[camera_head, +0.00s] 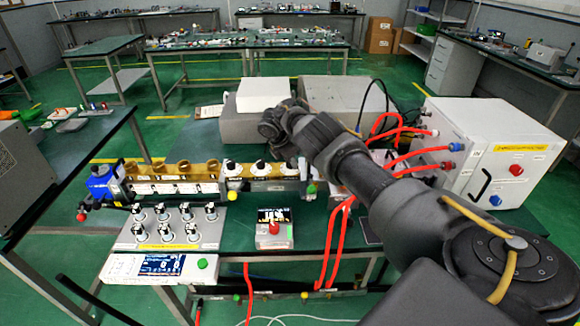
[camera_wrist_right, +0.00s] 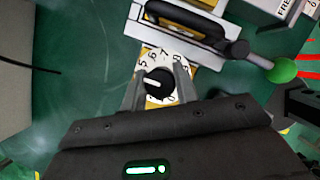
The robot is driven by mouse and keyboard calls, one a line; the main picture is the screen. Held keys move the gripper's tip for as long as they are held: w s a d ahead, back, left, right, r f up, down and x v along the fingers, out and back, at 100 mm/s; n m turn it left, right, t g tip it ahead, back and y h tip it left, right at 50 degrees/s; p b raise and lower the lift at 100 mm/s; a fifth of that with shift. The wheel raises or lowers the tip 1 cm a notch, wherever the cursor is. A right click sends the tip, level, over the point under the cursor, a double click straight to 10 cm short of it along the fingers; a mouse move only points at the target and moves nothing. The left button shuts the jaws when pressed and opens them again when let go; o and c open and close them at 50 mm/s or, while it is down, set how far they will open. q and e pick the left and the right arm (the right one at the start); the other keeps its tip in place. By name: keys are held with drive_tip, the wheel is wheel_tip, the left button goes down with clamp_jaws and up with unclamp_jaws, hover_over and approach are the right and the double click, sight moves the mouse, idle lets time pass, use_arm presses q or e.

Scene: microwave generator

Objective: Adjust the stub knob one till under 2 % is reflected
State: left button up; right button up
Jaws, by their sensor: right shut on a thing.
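My right gripper (camera_wrist_right: 159,84) has its two grey fingers on either side of a round black knob (camera_wrist_right: 157,81) with a white pointer line. The knob sits on a white dial with printed numbers, partly covered by the fingers. The pointer points left in the right wrist view. In the head view my right arm reaches over the row of stub knobs (camera_head: 232,168) on the waveguide, and its fingertips are hard to make out. A display screen (camera_head: 160,264) on a white box shows readings too small to read. My left gripper is not in view.
A panel with several small fittings (camera_head: 165,230) and a box with a red button (camera_head: 274,228) stand in front of the waveguide. A white cabinet (camera_head: 485,140) with red cables (camera_head: 335,235) is at the right. Green bench surface is free around the red-button box.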

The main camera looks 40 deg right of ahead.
drive_tip(key=shift+m, duration=0.3)
idle(0.4)
drive_tip(key=o, duration=1)
drive_tip(key=v, duration=1)
drive_tip(key=shift+w+a+r+b, duration=0.1)
drive_tip(key=shift+w+r+b, duration=0.1)
drive_tip(key=shift+r+b, duration=0.15)
